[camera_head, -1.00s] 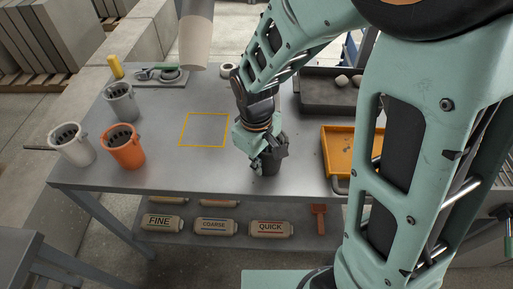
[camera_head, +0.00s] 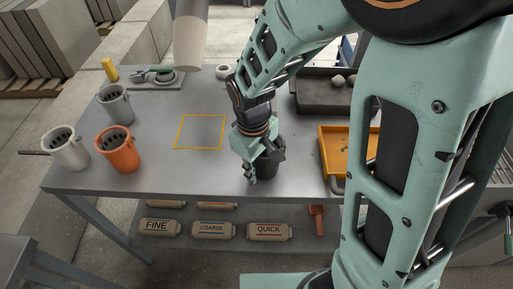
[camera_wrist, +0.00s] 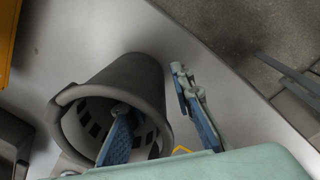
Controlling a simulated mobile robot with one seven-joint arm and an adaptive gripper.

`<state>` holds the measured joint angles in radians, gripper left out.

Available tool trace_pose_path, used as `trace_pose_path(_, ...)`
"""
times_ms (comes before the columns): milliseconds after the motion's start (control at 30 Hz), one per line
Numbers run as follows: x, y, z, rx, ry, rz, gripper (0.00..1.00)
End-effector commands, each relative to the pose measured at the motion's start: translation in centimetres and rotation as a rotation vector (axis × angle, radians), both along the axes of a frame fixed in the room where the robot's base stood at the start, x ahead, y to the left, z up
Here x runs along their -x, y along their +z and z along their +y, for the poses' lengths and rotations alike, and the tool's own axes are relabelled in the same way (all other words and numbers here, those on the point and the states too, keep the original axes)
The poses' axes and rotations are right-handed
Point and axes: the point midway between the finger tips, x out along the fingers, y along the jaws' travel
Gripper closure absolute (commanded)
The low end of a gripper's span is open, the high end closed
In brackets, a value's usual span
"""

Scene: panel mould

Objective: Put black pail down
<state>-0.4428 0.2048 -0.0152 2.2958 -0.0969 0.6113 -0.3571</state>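The black pail (camera_head: 270,160) stands on the grey table (camera_head: 210,170), to the right of the yellow outlined square (camera_head: 201,132). In the wrist view the dark pail (camera_wrist: 125,78) shows its open mouth, pale inside with dark slots. My gripper (camera_head: 256,160) is over the pail's left side. In the wrist view my gripper (camera_wrist: 160,125) is open across the pail's wall, one blue-padded finger inside the mouth and the other outside. Gaps show between both fingers and the wall. The pail's base is partly hidden in the head view.
Orange (camera_head: 118,150), white (camera_head: 68,148) and grey (camera_head: 115,104) pails stand at the table's left. An orange tray (camera_head: 345,165) lies right of the black pail, with a dark tray (camera_head: 312,92) behind. The table's middle is clear. Labelled bags (camera_head: 212,229) lie on the shelf below.

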Motion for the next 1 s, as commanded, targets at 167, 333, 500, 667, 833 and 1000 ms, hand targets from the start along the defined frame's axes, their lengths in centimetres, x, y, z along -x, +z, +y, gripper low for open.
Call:
trace_pose_path(167, 0.0, 0.8, 0.0, -0.001, 0.000, -0.001, 0.78)
trace_pose_path(333, 0.1, 2.6, 0.1, -0.001, 0.000, -0.001, 0.78)
trace_pose_path(500, 0.2, 5.2, 0.2, -0.001, -0.001, -0.001, 0.78)
trace_pose_path(667, 0.3, 7.6, 0.3, -0.001, -0.001, -0.002, 0.78)
trace_pose_path(833, 0.5, 10.2, 0.4, 0.000, 0.000, 0.000, 0.78)
trace_pose_path(1000, 0.6, 12.0, 0.5, -0.001, 0.000, -0.001, 0.78)
